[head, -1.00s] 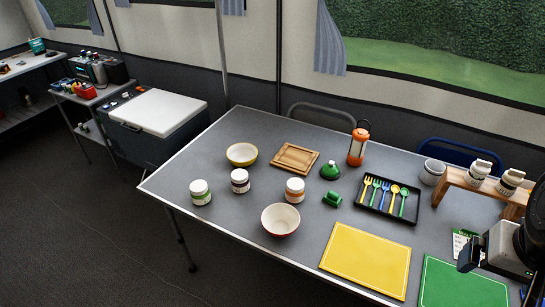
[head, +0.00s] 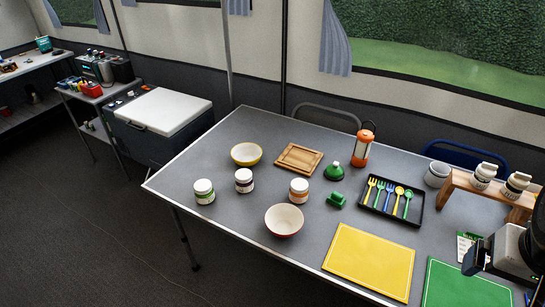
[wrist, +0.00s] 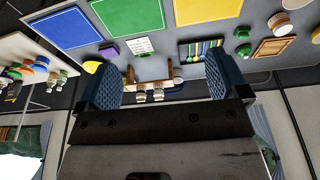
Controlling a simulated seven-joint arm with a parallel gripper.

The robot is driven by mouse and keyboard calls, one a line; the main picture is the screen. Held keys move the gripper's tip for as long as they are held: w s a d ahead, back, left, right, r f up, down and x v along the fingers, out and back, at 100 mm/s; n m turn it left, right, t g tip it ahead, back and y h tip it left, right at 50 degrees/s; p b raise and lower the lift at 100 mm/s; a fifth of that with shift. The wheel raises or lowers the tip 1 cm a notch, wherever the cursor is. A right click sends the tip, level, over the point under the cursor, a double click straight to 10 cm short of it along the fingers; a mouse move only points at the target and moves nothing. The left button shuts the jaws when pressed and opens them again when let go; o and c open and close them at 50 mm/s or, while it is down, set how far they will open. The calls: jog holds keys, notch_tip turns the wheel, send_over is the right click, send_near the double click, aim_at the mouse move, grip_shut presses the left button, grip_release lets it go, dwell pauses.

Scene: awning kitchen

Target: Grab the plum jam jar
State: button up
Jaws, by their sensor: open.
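Three white-lidded jars stand upright on the grey table (head: 225,225), left of its middle. The jar with a dark, purplish label (head: 243,181) looks like the plum jam jar; its print is too small to read. In the head view part of my arm shows at the right edge, far from the jars. The dark-labelled jar is not clearly visible in the wrist view.
A yellow bowl (head: 246,154), a red-rimmed bowl (head: 284,220), a wooden board (head: 299,158) and a green bottle-like item (head: 334,171) surround the jars. The table's left front is clear.

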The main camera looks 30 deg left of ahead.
jog(key=shift+o, duration=0.7)
jog(key=w+a+f+m+g+y, duration=0.1)
jog(key=w+a+f+m+y, duration=0.15)
jog(key=w+a, duration=0.65)
jog(key=w+a+f+m+g+y, duration=0.1)
jog(key=w+a+f+m+y, duration=0.25)
jog(key=a, duration=0.85)
jog(key=w+a+f+m+g+y, duration=0.15)
jog(key=w+a+y, duration=0.25)
jog(key=w+a, duration=0.55)
jog(key=w+a+f+m+y, duration=0.1)
jog(key=w+a+f+m, duration=0.1)
jog(key=a+f, duration=0.4)
jog(key=w+a+f+m+t+y, duration=0.1)
jog(key=a+f+m, duration=0.4)
jog(key=a, duration=0.8)
jog(key=w+a+f+m+t+y, duration=0.1)
jog(key=w+a+f+m, duration=0.2)
jog(key=a+f, duration=0.5)
jog(key=shift+w+a+f+m+y, duration=0.25)
jog(key=shift+w+a+m+y, duration=0.25)
jog(key=shift+a, duration=0.4)
jog(key=shift+s+f, duration=0.1)
